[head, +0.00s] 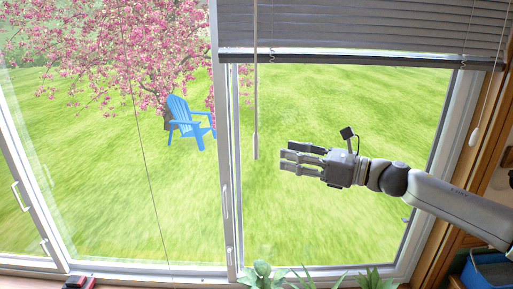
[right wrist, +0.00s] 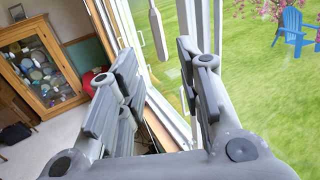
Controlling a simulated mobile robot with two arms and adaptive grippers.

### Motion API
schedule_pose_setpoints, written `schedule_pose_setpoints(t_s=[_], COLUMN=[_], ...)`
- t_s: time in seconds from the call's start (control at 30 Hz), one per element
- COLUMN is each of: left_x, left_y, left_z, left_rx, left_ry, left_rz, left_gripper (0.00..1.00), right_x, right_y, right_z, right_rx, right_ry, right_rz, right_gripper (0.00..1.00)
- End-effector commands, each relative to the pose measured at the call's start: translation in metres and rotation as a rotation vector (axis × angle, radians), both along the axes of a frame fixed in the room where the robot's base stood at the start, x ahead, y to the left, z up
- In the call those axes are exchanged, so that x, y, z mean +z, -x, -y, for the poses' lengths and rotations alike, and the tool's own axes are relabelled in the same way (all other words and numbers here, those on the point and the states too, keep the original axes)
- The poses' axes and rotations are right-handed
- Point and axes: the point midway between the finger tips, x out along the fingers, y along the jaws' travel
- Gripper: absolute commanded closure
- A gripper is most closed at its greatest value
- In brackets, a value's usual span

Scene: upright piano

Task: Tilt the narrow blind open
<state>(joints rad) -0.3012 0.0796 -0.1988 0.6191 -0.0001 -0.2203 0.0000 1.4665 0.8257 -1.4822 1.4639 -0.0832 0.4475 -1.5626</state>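The narrow blind (head: 365,28) is grey and slatted. It hangs raised across the top of the right window pane, with its bottom rail above the open view. Its thin pale tilt wand (head: 255,100) hangs down near the pane's left side, with a thicker lower end. The wand also shows in the right wrist view (right wrist: 157,30), ahead of and between the fingers. My right gripper (head: 284,157) is open and empty, its fingers pointing left toward the wand's lower end, just right of it in the picture. Its spread fingers show in the right wrist view (right wrist: 158,62). My left gripper is out of view.
A pull cord with a pale tassel (head: 474,136) hangs at the right frame. Green plants (head: 262,276) stand along the sill below. A blue chair (head: 187,122) is outside. The right wrist view shows a wooden glass cabinet (right wrist: 38,68).

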Motion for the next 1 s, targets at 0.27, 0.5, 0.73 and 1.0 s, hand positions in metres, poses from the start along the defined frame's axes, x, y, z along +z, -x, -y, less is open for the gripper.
schedule_pose_setpoints(t_s=[0.27,0.5,0.73,1.0], left_x=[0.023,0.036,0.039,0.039], left_y=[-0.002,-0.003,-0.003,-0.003], left_z=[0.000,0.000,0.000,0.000], left_rx=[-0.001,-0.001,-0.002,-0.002], left_ry=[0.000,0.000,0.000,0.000], left_rz=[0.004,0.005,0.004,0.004], left_gripper=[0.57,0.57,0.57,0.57], right_x=[0.004,0.003,0.000,0.000], right_y=[-0.022,-0.040,-0.047,-0.047], right_z=[-0.046,-0.078,-0.089,-0.090], right_rx=[0.003,0.000,-0.001,-0.001], right_ry=[-0.002,-0.002,-0.003,-0.003], right_rz=[-0.004,-0.004,-0.003,-0.003], right_gripper=[0.66,0.66,0.66,0.68])
